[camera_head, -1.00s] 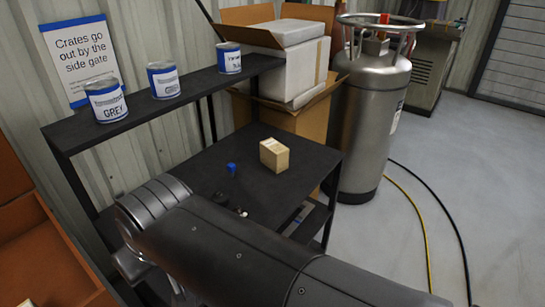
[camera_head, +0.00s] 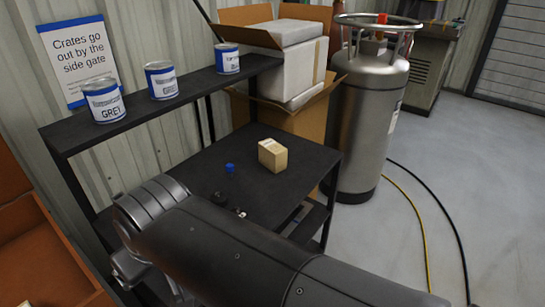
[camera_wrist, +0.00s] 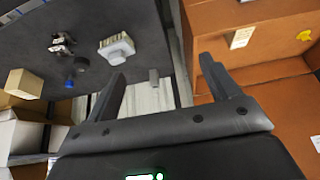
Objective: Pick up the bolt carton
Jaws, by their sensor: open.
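The bolt carton, a small tan box with a pale label (camera_head: 272,155), sits upright on the black bench top (camera_head: 285,183) near its right end. In the wrist view a tan carton (camera_wrist: 22,84) shows at the far left edge on the dark surface. My gripper (camera_wrist: 165,72) is open, with its two fingers spread and nothing between them. It is well apart from the carton, which lies to its left in the wrist view. In the head view my arm covers the near part of the bench, and the fingers are hidden.
A small blue item (camera_head: 230,168) and dark small parts lie left of the carton. Paint cans (camera_head: 104,101) stand on the shelf above. Open cardboard boxes (camera_head: 300,113) and a steel tank (camera_head: 367,120) stand beyond the bench. Orange crates (camera_wrist: 255,40) are at right in the wrist view.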

